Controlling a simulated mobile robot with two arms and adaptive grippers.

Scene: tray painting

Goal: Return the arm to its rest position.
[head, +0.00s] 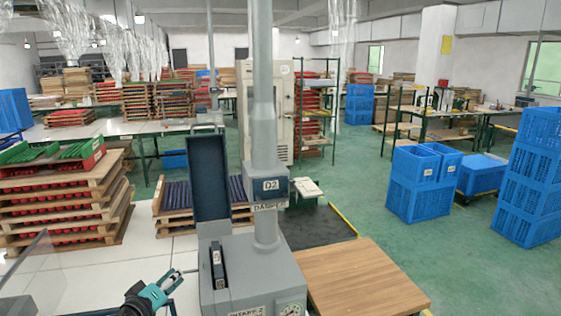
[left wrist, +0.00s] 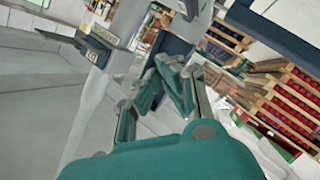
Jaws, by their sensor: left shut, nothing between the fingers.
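My left gripper (head: 176,277), teal with dark joints, shows low in the head view, left of the grey machine's base. Its fingers are together with nothing between them. In the left wrist view the teal gripper (left wrist: 172,80) fills the lower middle, its fingers pointing up the picture. The grey machine (head: 250,262) stands in the middle of the head view with a tall column and a D2 label. It also shows at the left of the wrist view (left wrist: 92,105). The gripper looks close to the machine; I cannot tell the exact gap. My right gripper is not in view.
Stacked wooden trays with red items (head: 62,200) stand at the left. A wooden board (head: 365,280) lies right of the machine. Blue crates (head: 533,190) stand at the right. Green floor (head: 440,245) is clear between the board and the crates.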

